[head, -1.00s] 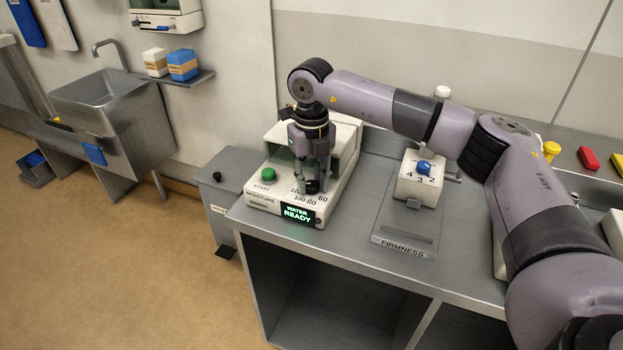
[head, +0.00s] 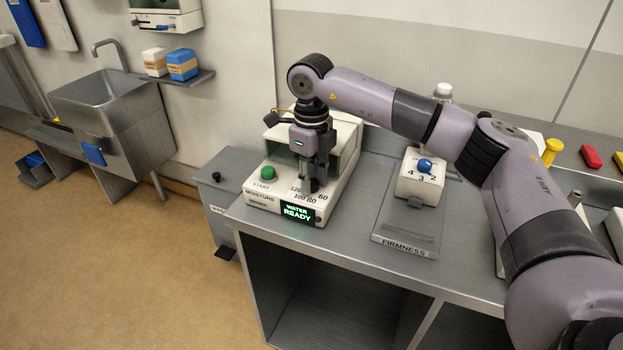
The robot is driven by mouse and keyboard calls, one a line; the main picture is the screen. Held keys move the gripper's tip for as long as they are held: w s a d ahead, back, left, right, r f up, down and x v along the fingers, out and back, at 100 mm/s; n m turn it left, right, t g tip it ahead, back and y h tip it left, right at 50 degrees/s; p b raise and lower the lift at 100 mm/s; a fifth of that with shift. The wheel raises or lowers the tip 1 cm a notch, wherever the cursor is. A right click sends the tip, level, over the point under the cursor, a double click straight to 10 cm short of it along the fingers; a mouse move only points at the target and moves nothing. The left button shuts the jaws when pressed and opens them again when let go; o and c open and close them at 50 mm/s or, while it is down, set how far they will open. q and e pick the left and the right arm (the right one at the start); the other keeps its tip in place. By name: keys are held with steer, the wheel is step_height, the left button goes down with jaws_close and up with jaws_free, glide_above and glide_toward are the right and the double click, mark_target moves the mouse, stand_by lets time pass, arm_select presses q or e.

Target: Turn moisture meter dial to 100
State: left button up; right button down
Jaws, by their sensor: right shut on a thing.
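The moisture meter (head: 262,200) is a cream-coloured box at the left end of the grey bench. It has a green START button (head: 268,172) and a lit display (head: 298,213) reading "WATER READY". Dial numbers 120, 100, 80 and 60 show around the dial's place. My right gripper (head: 312,186) points down over these numbers and is shut on the dial. The dial itself is hidden by the fingers, so its setting cannot be read. My left gripper is not in view.
The firmness tester (head: 405,230) with a blue knob (head: 425,166) stands right of the meter. A white-capped bottle (head: 442,92) and red and yellow items are at the back right. A grey bin (head: 215,190) stands left of the bench. A sink (head: 110,105) is at far left.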

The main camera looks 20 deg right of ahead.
mark_target(312, 182)
steer(key=shift+n, duration=1.1)
steer(key=c, duration=1.2)
jaws_free()
steer(key=shift+c, duration=0.2)
steer(key=shift+r, duration=0.1)
step_height(312, 182, up, 12)
